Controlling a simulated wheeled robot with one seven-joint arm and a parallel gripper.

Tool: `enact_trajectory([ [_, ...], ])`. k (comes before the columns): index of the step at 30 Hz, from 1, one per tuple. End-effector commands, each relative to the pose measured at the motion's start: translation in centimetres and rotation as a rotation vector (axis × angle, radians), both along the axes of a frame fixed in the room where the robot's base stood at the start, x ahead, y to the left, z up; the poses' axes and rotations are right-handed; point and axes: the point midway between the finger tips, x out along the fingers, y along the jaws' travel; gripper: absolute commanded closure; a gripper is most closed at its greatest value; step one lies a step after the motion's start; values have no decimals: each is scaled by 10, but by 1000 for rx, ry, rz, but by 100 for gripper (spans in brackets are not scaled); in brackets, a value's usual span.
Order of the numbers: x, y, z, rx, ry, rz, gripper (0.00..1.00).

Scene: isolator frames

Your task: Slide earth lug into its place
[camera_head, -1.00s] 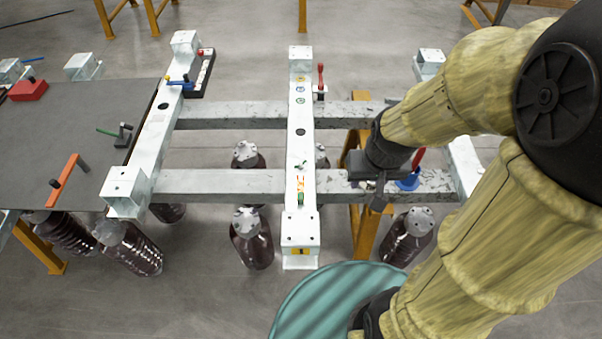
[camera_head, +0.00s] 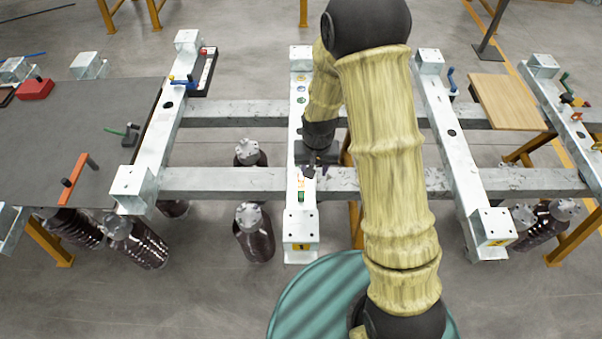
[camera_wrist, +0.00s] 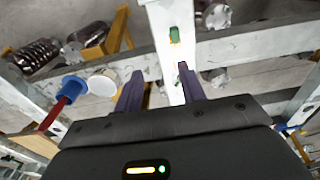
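I cannot tell for certain which part is the earth lug. A small green piece (camera_head: 300,196) sits on the white middle beam (camera_head: 296,222), near its front end. It also shows in the wrist view (camera_wrist: 174,34), beyond my fingertips. My gripper (camera_head: 309,172) is over this beam, behind the green piece in the head view. In the wrist view, the two purple fingers of my gripper (camera_wrist: 160,70) stand apart, with nothing seen held between them. My gripper hides part of the beam, including where a small dark-green part showed earlier.
A blue base (camera_wrist: 72,86) with a red handle (camera_wrist: 53,113) and a white disc (camera_wrist: 101,84) lie left in the wrist view. Brown insulators (camera_head: 254,235) hang under the frame. A grey panel (camera_head: 60,120) is left, a wooden board (camera_head: 507,102) right.

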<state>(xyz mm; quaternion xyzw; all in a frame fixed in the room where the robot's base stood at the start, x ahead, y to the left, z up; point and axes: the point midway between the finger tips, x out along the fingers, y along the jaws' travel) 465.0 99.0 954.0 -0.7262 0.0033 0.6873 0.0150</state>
Motion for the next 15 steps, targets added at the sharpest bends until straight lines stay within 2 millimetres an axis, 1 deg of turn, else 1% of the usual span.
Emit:
enact_trajectory([
  [1,2,10,-13,-5,19,3,60],
  [3,5,20,-30,-9,35,0,60],
  [7,7,32,-53,-14,51,-5,60],
  [10,7,36,-61,-16,55,-8,60],
  [15,7,37,-63,-15,55,-9,60],
])
